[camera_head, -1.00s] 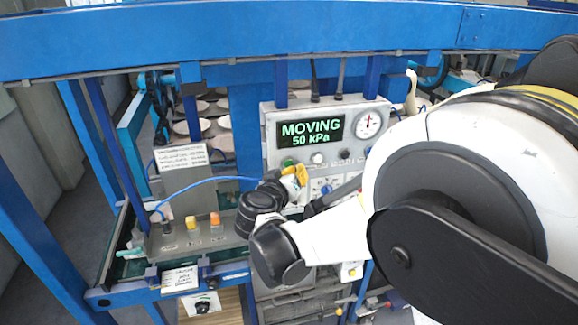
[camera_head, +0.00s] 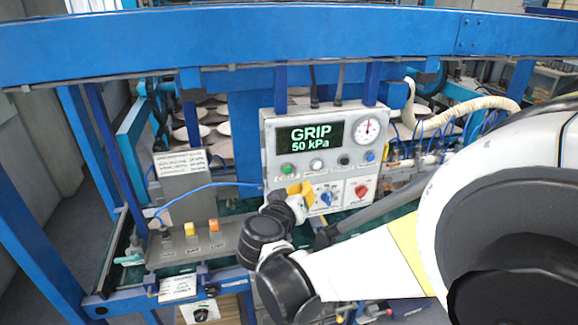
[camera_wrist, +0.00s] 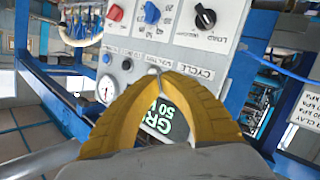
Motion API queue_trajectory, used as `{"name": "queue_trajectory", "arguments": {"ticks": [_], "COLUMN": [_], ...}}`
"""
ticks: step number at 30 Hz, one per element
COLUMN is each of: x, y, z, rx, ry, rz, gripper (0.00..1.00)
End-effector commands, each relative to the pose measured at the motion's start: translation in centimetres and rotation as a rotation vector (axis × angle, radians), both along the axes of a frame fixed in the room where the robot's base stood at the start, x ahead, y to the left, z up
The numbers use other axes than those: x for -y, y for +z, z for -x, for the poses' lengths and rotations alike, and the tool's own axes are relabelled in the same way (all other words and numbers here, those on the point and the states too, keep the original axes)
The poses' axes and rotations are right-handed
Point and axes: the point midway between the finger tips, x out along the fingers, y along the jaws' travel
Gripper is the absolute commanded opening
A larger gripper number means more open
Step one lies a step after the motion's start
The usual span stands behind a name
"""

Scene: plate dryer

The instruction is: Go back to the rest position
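My gripper (camera_head: 306,188) is in front of the control panel (camera_head: 272,150), at its lower left near the green button (camera_head: 288,170). In the wrist view its two yellow fingers (camera_wrist: 158,72) curve in and meet at the tips, with nothing seen between them. The panel fills the middle of that view, tilted, and the fingers partly cover its display. In the head view the display (camera_head: 311,137) reads "GRIP 50 kPa". Whether the fingertips touch the panel cannot be told.
A blue frame beam (camera_head: 240,45) crosses above the panel. A grey box with yellow and orange buttons (camera_head: 214,226) stands at left, with a blue cable above it. White plates (camera_head: 190,132) sit behind. A pale corrugated hose (camera_head: 470,106) runs at right.

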Motion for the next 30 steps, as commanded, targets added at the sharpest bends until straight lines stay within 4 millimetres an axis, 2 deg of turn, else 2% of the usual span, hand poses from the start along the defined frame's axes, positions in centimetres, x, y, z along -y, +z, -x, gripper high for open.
{"name": "queue_trajectory", "arguments": {"ticks": [9,11,14,17,21,25,30], "x": [0.2,0.9,3.7,7.8,13.1,16.1,17.5], "y": [-0.1,-0.4,-1.7,-4.0,-7.8,-11.6,-16.1], "z": [0.1,0.2,1.2,3.5,8.4,13.8,20.4], "rx": [-0.004,-0.02,-0.084,-0.193,-0.358,-0.481,-0.581], "ry": [-0.001,-0.009,-0.034,-0.064,-0.085,-0.074,-0.025], "rz": [0.0,-0.003,-0.02,-0.055,-0.134,-0.228,-0.36], "gripper": [0.0,0.0,0.0,0.0,0.0,0.0,0.0]}}
